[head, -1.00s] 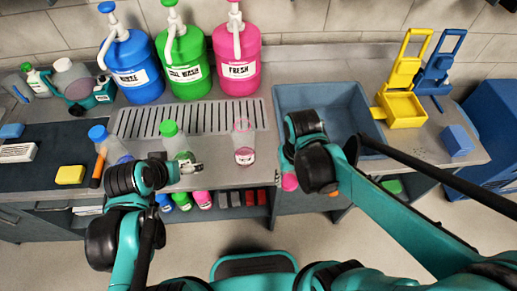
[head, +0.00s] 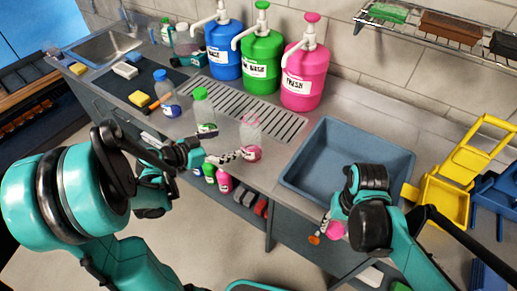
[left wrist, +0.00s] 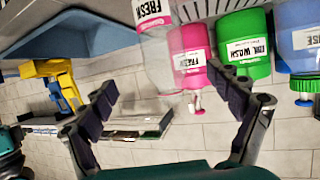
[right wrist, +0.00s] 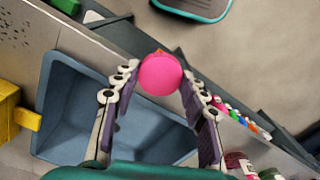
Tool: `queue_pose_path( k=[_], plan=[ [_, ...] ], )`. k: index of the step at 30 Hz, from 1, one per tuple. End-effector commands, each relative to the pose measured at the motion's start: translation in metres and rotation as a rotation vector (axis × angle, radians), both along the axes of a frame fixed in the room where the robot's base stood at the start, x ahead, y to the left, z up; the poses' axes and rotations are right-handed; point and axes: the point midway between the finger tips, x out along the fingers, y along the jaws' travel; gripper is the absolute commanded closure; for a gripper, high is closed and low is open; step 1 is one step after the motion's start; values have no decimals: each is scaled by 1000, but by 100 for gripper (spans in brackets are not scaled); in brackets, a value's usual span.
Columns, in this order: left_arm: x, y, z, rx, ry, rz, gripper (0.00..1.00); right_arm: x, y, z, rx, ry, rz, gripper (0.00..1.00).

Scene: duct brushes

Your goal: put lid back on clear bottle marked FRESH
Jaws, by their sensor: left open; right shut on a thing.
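The clear bottle marked FRESH (head: 251,140) stands upright and lidless on the counter, with pink liquid at its bottom. My left gripper (head: 226,157) is open, just left of the bottle; I cannot tell if they touch. In the left wrist view the bottle (left wrist: 158,55) appears upside down, ahead of and between the spread fingers (left wrist: 174,97). The pink lid (right wrist: 160,74) is held between the fingertips of my right gripper (right wrist: 160,80). In the head view this lid (head: 335,230) is partly hidden by my right gripper, in front of the basin.
Blue, green and pink (head: 303,78) pump jugs stand behind. Yellow (head: 445,195) and blue caddies are at right.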

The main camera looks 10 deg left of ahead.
Motion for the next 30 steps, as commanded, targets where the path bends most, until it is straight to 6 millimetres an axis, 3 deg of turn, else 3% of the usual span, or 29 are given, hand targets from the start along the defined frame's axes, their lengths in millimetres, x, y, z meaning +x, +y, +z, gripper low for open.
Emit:
queue_pose_path(
  k=[11, 24, 30],
  plan=[
    [2, 0, 0, 1, -11, -4, 10, 0, 0, -1, 0, 0, 0, 67],
    [49, -33, -25, 2, -10, -4, 10, 0, 0, -19, 0, 0, 0, 67],
    [53, -35, -25, 1, -9, -2, 10, 0, 0, -19, 0, 0, 0, 67]
  ],
)
